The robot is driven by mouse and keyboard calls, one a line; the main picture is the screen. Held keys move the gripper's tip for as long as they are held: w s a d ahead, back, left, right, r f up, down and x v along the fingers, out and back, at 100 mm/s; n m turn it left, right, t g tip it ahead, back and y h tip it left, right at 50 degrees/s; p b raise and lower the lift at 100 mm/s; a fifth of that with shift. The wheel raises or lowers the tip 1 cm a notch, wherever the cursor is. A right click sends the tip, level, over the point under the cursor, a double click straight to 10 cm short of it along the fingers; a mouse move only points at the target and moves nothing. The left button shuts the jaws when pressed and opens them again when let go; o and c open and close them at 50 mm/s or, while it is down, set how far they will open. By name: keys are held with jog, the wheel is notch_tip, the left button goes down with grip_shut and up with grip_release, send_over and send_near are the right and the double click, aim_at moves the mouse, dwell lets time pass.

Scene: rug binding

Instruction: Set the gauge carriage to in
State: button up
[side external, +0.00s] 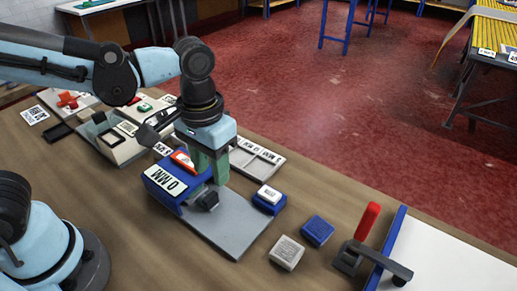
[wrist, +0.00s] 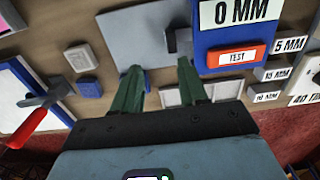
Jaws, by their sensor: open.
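A blue gauge block labelled "0 MM" (side external: 172,183) stands on a grey plate (side external: 238,222) on the bench. The wrist view shows its label and a red TEST panel (wrist: 230,58). A small dark block (side external: 206,201) sits on the plate beside the gauge's face; it also shows in the wrist view (wrist: 179,42). I cannot tell for sure that this dark block is the carriage. My gripper (side external: 210,178) has green fingers, spread apart and empty, pointing down beside the gauge. In the wrist view the fingertips (wrist: 159,72) are short of the dark block, with nothing visible between them.
Blue and pale blocks (side external: 318,231) lie right of the plate. A red-handled lever clamp (side external: 367,222) stands at a blue-edged white board (side external: 430,262). Labelled grey blocks (wrist: 273,73) lie by the gauge. Other fixtures (side external: 120,135) crowd the bench's far left.

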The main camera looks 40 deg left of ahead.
notch_tip(320, 180, down, 8)
jog(key=shift+r, duration=0.1)
jog(key=shift+w+a+f, duration=0.1)
jog(key=shift+a+f, duration=0.05)
jog(key=shift+f, duration=0.25)
jog(key=shift+a, duration=1.15)
jog(key=shift+d, duration=1.1)
notch_tip(320, 180, up, 12)
notch_tip(320, 180, up, 3)
send_over(207, 190)
jog(key=w+a, duration=0.2)
jog(key=a, duration=0.3)
jog(key=shift+w+a+r, duration=0.1)
jog(key=shift+w+a, duration=0.25)
jog(key=shift+a, duration=0.2)
